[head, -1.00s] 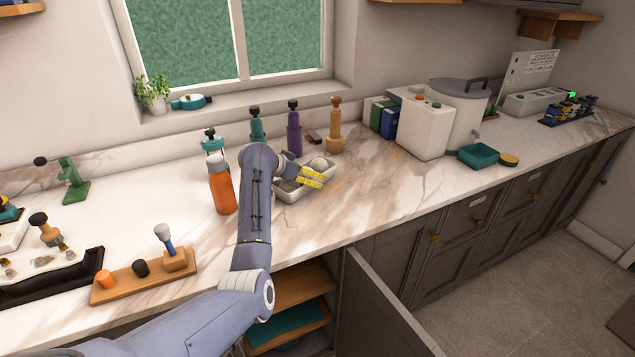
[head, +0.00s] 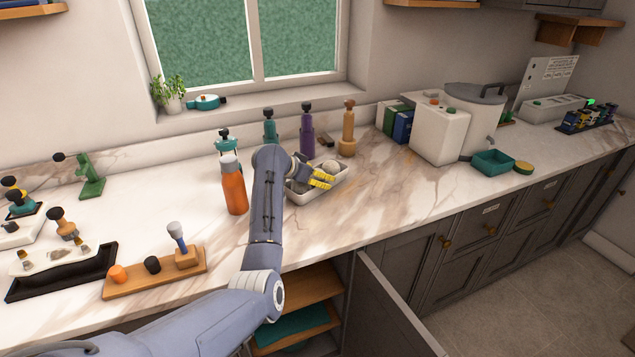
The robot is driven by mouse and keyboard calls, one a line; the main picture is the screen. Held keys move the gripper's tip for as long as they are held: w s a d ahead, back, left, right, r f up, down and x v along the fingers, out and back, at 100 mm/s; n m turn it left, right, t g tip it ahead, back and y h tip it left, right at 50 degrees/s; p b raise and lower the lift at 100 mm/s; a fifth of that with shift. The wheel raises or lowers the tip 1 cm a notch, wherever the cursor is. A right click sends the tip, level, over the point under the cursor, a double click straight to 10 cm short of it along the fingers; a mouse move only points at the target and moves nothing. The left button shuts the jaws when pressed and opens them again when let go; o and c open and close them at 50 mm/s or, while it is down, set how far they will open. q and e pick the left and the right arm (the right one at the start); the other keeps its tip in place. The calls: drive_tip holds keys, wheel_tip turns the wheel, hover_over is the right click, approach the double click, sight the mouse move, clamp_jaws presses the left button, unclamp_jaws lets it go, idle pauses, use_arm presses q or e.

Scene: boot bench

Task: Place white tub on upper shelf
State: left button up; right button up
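A small white tub (head: 304,198), open at the top, stands on the marble counter in the middle of the head view. A pale round item (head: 332,167) and some grey contents show inside it. My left gripper (head: 321,180), with yellow fingertips, is over the tub and hides part of its inside and rim. I cannot tell whether the fingers touch the tub or how far apart they are. Below the counter, an open cabinet shows an upper wooden shelf (head: 313,288) with bare wood in view, partly hidden by my arm. My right gripper is not in view.
An orange bottle (head: 234,190) stands left of my forearm. Teal, purple (head: 307,141) and tan (head: 348,135) bottles stand behind the tub. The open cabinet door (head: 395,310) juts out below the counter. A lower shelf holds a teal item (head: 292,330).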

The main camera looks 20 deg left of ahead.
use_arm(q)
wheel_tip(320, 180, up, 24)
drive_tip(key=s+a+n+t+y, duration=0.1)
drive_tip(key=s+a+n+y, duration=0.1)
drive_tip(key=s+d+f+n+y, duration=0.1)
drive_tip(key=s+d+f+n, duration=0.1)
drive_tip(key=s+f, duration=0.7)
drive_tip(key=s+d+f+n+y, duration=0.1)
drive_tip(key=s+f, duration=0.8)
drive_tip(key=s, duration=0.9)
drive_tip(key=shift+d+f+n+y, duration=0.25)
drive_tip(key=shift+d+n+y, duration=0.25)
drive_tip(key=shift+d, duration=0.9)
drive_tip(key=shift+d, duration=0.15)
